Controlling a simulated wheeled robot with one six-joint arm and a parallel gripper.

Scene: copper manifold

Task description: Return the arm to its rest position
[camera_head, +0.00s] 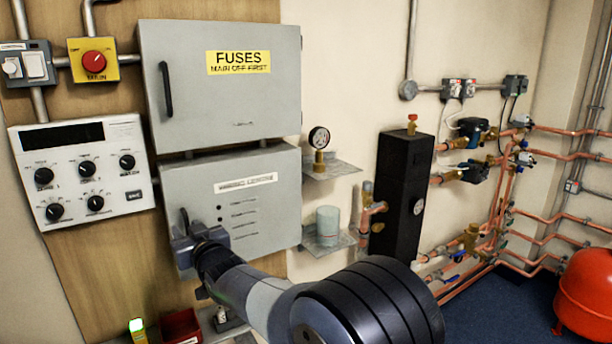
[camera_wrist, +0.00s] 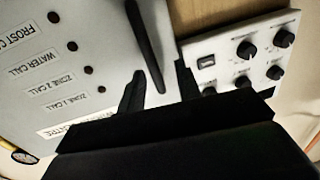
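My arm reaches from the bottom of the head view up to the grey lower cabinet (camera_head: 270,180), and my gripper (camera_head: 186,243) is at that door's left edge. In the wrist view my gripper (camera_wrist: 159,68) has its two dark fingers apart, so it is open. The black bar handle (camera_wrist: 146,40) of the cabinet door shows between the fingers. I cannot tell whether it lies within the grip or just beyond it. In the head view only a bit of this handle (camera_head: 184,218) shows, and my wrist hides the door's lower left corner.
The fuse cabinet (camera_head: 225,95) is above, and a white panel with knobs (camera_head: 82,168) is at left. Small shelves hold a gauge (camera_head: 319,138) and a pale cylinder (camera_head: 327,222). A black tank (camera_head: 402,190), copper pipes (camera_head: 508,215) and a red vessel (camera_head: 588,290) are at right.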

